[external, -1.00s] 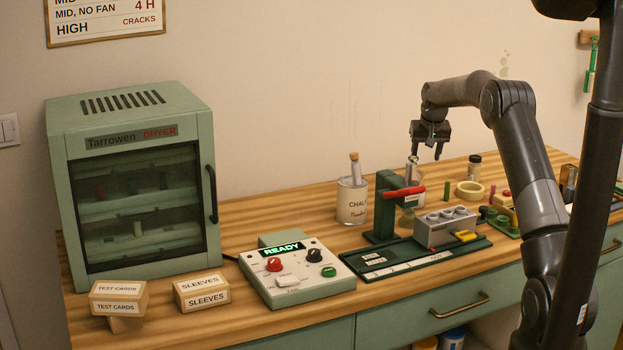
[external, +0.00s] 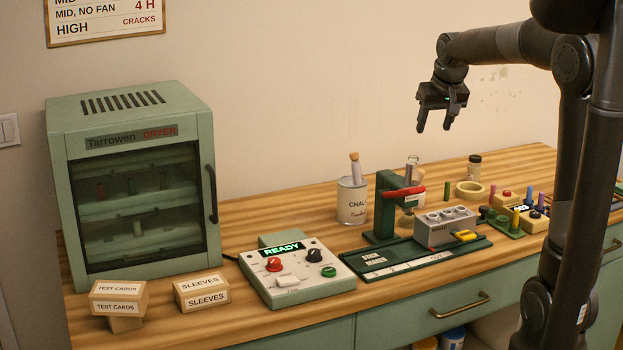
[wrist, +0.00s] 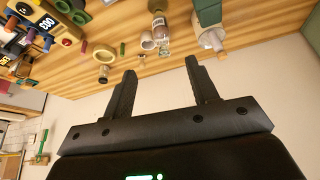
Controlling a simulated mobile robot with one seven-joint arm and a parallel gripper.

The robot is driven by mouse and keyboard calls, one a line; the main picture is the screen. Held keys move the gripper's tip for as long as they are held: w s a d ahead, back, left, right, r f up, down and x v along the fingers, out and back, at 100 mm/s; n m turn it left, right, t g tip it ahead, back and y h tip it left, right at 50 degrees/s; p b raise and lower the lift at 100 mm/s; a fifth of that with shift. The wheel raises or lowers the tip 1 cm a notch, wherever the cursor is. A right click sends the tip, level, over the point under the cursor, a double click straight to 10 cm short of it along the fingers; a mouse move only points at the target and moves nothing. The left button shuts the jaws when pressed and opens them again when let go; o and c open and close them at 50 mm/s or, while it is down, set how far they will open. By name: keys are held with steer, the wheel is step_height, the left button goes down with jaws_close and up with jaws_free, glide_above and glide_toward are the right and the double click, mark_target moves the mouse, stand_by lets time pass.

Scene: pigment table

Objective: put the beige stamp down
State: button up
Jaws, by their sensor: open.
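My gripper (external: 434,122) is open and empty, high above the back of the table in the external view. In the wrist view both fingers of my gripper (wrist: 160,80) are spread with nothing between them. I cannot pick out a beige stamp for certain. Small knobbed pieces, one with a red knob (external: 507,196) and some dark, sit at the right end of the table, partly behind my arm. They also show, cropped, at the upper left of the wrist view.
The press (external: 386,205) with its red handle, a grey holed block (external: 436,233) and a chalk can (external: 352,205) stand below my gripper. A yellow tape ring (external: 469,190) and a small jar (external: 474,167) lie to the right. The control box (external: 297,288) and dryer (external: 140,190) are left.

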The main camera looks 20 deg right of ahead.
steer(key=s+a+f, duration=0.2)
steer(key=s, duration=0.7)
steer(key=s+a+f+n, duration=0.1)
steer(key=s+a+f, duration=0.1)
steer(key=s, duration=0.7)
steer(key=s+a+f+n+y, duration=0.1)
steer(key=s+a+f, duration=0.1)
steer(key=s, duration=0.7)
steer(key=shift+a+t, duration=0.3)
steer(key=shift+a, duration=0.35)
